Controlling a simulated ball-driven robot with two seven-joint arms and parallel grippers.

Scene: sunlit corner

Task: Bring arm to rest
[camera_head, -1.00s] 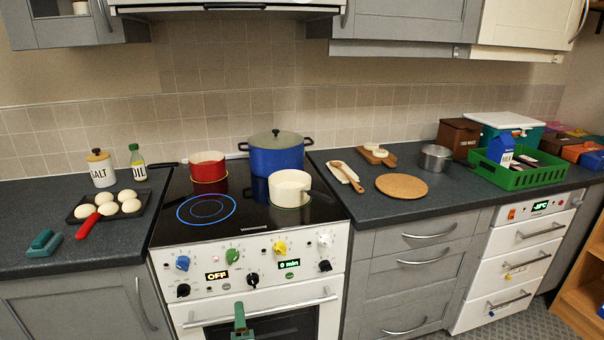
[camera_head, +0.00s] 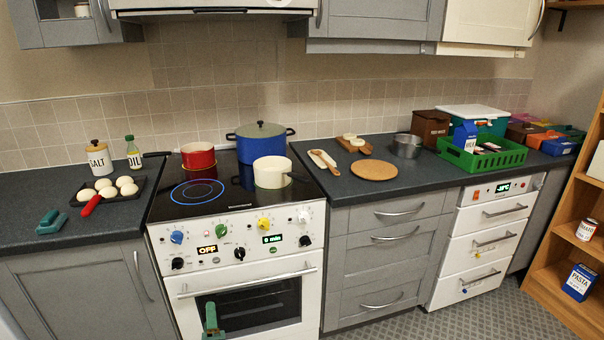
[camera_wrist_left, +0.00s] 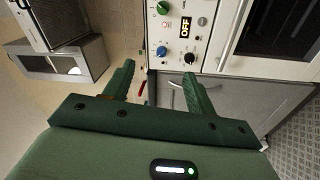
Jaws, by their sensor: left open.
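My left gripper (camera_head: 210,312) shows at the bottom of the head view, green, in front of the oven door (camera_head: 252,300). One finger stands upright in the picture and hides what is behind it. In the left wrist view its two green fingers (camera_wrist_left: 158,72) are spread apart with nothing between them. Beyond them are the stove's knob panel (camera_wrist_left: 183,45), the grey cabinet front and a bit of the wall. The rest of my left arm is hidden. My right gripper is in neither view.
The stove holds a red pot (camera_head: 198,156), a blue pot (camera_head: 262,143) and a cream pot (camera_head: 272,173). A teal object (camera_head: 50,222) lies at the left counter's front edge. A wooden shelf (camera_head: 565,270) stands at right. The floor (camera_head: 480,315) before the drawers looks clear.

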